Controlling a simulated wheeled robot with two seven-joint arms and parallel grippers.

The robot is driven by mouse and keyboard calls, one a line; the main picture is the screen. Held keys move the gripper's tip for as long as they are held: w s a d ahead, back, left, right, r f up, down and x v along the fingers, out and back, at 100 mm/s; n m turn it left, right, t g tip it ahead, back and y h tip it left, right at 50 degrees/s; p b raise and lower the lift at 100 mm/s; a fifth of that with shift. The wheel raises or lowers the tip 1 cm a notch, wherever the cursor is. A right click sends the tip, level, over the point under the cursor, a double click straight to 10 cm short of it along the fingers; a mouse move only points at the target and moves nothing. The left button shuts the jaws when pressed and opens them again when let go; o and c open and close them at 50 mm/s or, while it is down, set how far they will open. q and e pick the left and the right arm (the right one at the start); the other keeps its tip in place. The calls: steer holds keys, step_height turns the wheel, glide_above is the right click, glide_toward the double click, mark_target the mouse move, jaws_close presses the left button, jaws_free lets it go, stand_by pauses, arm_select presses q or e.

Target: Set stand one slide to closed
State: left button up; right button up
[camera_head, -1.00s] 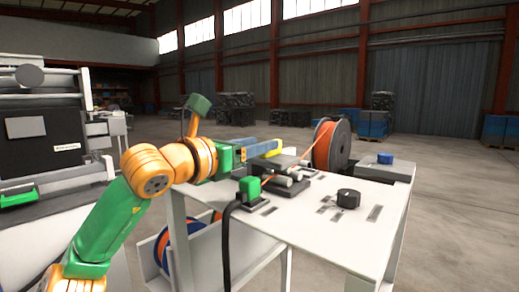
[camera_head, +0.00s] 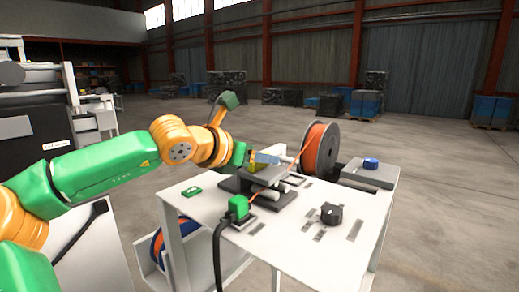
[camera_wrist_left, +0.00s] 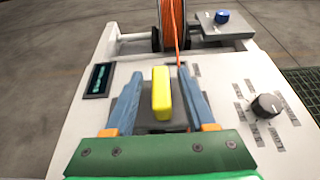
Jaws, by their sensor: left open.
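The white stand (camera_head: 290,240) carries a dark slide block (camera_head: 235,184) with a yellow handle (camera_head: 253,167). In the left wrist view the upright yellow handle (camera_wrist_left: 161,93) stands between the two blue-grey fingers of my left gripper (camera_wrist_left: 159,73). The fingers are open, with a visible gap to the handle on each side. In the head view my left gripper (camera_head: 264,160) is over the slide block and partly hides the handle. My right gripper is in neither view.
An orange spool (camera_head: 320,148) stands behind the block, its strand running to the block. A black knob (camera_head: 331,213), a green plug (camera_head: 239,206) with a black cable and a blue button (camera_head: 371,162) are nearby. A small display (camera_wrist_left: 99,80) lies left of the handle.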

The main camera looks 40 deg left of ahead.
arm_select(q)
steer(key=shift+s+d, duration=0.1)
jaws_close()
stand_by(1.3)
